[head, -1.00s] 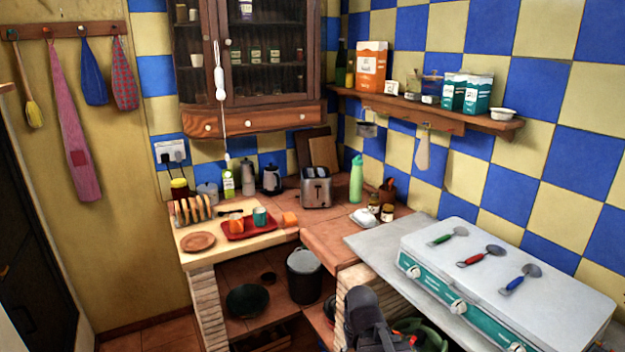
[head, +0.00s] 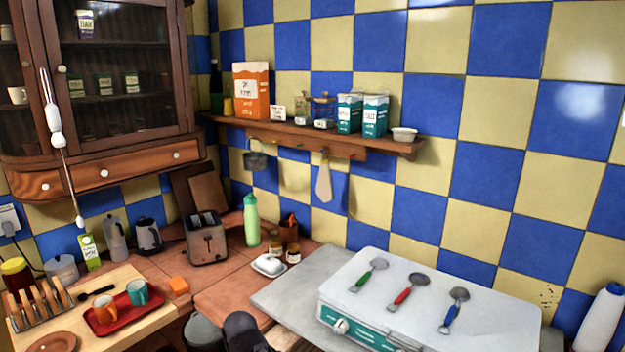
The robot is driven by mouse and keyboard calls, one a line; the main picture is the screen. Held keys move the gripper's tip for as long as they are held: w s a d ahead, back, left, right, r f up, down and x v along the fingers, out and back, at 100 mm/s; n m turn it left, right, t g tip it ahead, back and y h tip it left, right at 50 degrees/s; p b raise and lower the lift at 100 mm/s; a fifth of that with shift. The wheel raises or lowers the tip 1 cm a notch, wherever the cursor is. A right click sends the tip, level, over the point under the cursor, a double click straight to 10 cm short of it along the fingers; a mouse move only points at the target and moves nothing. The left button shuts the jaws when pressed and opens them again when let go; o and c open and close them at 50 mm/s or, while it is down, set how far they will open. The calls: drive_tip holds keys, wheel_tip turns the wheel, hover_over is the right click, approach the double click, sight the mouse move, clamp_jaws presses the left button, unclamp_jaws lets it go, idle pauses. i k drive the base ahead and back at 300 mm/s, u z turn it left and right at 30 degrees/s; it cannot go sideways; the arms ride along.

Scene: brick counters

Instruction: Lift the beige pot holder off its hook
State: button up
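The beige pot holder (head: 323,183) hangs from a hook on the wooden rail (head: 300,142) under the wall shelf. It hangs straight down against the blue and cream tiles, with its narrow end at the top. The hook itself is too small to make out clearly. Only a dark rounded part that looks like my arm shows at the bottom edge, well below and left of the pot holder. My gripper's fingers are not visible.
A small dark pan (head: 255,160) hangs left of the pot holder. The shelf (head: 395,144) above holds boxes, jars and a white bowl (head: 404,134). Below stand a green bottle (head: 251,222), a butter dish (head: 268,266) and a white stove (head: 480,315) with three utensils on its lid.

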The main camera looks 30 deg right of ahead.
sight(324, 186)
drive_tip(key=u, duration=0.1)
drive_tip(key=i, duration=0.85)
drive_tip(key=u, duration=0.05)
